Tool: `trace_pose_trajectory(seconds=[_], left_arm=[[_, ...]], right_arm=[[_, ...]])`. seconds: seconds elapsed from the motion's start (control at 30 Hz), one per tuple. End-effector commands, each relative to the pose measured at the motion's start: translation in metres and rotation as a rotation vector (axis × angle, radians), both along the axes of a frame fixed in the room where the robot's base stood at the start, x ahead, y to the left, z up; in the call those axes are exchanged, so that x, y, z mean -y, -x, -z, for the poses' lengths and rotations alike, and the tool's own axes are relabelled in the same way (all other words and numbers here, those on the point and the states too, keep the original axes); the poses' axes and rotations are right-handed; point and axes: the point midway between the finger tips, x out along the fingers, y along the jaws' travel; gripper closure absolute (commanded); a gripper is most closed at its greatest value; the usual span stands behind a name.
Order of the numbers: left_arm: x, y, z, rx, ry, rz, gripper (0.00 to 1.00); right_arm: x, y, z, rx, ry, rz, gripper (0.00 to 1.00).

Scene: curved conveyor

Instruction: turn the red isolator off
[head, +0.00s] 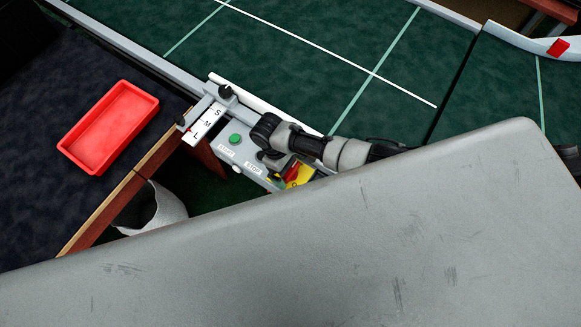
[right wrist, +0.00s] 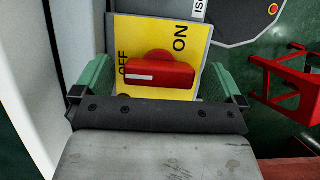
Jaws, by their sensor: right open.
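The red isolator handle (right wrist: 160,74) sits on a yellow plate (right wrist: 150,32) in the right wrist view. It lies level in the picture. Its white mark is on the left part, at the OFF lettering, which the handle partly covers. ON stands at the plate's upper right. My right gripper (right wrist: 161,80) is open, with one green finger on each side of the handle; I cannot tell whether they touch it. In the head view the right gripper (head: 280,164) is over the control panel (head: 243,153), partly hiding the red and yellow isolator (head: 294,173). My left gripper is not in view.
A green button (head: 235,139) and a scale marked S, M, L (head: 206,124) are close by. The green conveyor (head: 300,50) runs behind. A red tray (head: 108,127) stands on the dark table at left, with a light bin (head: 165,208) below. A red frame (right wrist: 285,80) is at right.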

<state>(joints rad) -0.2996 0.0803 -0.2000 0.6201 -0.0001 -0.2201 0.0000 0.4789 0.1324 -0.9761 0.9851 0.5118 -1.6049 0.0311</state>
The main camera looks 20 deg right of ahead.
Motion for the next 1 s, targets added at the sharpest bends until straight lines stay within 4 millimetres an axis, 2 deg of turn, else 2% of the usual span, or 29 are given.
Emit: trace_pose_trajectory(seconds=[0.3, 0.5, 0.7, 1.0], left_arm=[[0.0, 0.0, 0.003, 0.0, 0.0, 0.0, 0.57], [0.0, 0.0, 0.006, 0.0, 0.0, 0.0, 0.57], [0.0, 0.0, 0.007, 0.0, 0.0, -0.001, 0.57], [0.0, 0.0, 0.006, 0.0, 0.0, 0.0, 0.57]], right_arm=[[-0.015, -0.02, -0.055, 0.005, -0.003, -0.003, 0.0], [-0.022, -0.029, -0.084, 0.004, -0.001, -0.002, 0.0], [-0.024, -0.031, -0.094, 0.002, 0.0, -0.002, 0.0], [-0.024, -0.031, -0.094, 0.002, -0.001, -0.001, 0.0]])
